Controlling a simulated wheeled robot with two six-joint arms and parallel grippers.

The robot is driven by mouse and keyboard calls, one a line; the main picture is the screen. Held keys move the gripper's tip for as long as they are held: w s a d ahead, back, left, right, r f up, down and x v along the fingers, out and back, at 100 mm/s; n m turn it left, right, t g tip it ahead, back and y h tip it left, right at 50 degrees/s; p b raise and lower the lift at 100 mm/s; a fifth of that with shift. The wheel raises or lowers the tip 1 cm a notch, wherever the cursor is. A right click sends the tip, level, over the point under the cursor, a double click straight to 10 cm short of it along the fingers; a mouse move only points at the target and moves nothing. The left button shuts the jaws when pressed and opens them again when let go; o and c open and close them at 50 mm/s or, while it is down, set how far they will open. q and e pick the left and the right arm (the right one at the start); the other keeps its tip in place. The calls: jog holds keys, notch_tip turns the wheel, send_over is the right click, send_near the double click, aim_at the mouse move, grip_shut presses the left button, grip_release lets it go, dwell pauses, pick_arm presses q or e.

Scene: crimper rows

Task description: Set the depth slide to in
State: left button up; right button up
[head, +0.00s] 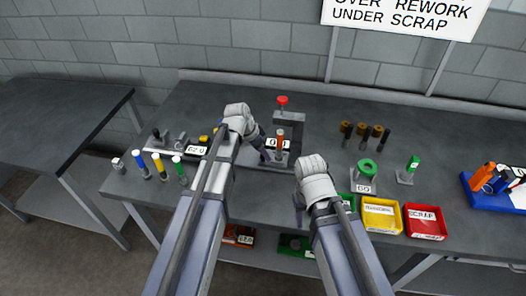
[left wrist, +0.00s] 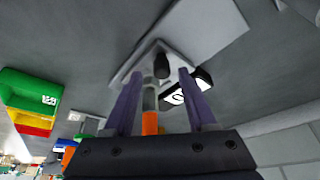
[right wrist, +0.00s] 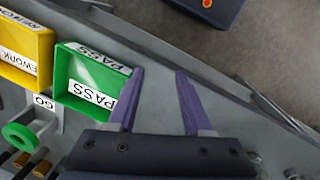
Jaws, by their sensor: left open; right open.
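A grey press-like fixture (head: 290,118) with a red knob (head: 282,101) on top stands mid-bench. An upright orange-topped piece (head: 280,134) and a black-and-white number label (head: 278,143) are at its front. I cannot tell for certain which part is the depth slide, or its setting. My left gripper (head: 268,156) is open at the fixture's front left. In the left wrist view a small dark knob (left wrist: 161,66) and the orange-topped piece (left wrist: 150,122) show between its fingers; contact cannot be told. My right gripper (head: 299,208) is open and empty near the bench's front edge.
A green PASS tray (right wrist: 85,85), a yellow tray (head: 381,216) and a red SCRAP tray (head: 425,221) line the front right. A green ring (head: 368,168) and several brown cylinders (head: 362,130) stand behind. Several coloured tools (head: 158,166) stand at the left. The back right bench is clear.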

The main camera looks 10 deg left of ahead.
pick_arm(q)
jog(key=p+v, duration=0.5)
jog(key=v, duration=0.2)
jog(key=shift+p, duration=0.4)
pick_arm(e)
notch_tip(320, 180, up, 6)
jog(key=shift+r, duration=0.2)
pick_arm(q)
jog(key=shift+f, duration=0.1)
jog(key=s+d+f+n+g+y, duration=0.1)
jog(key=s+d+n+y, duration=0.1)
jog(key=s, duration=0.9)
jog(key=s+d+f+n+g+y+b, duration=0.1)
jog(key=s+d, duration=0.4)
jog(key=s, duration=0.5)
jog(key=n+g+y, duration=0.1)
jog(key=n, duration=0.1)
jog(key=shift+s+f+n+y, duration=0.3)
jog(key=shift+s, duration=0.1)
pick_arm(e)
jog(key=shift+f, duration=0.55)
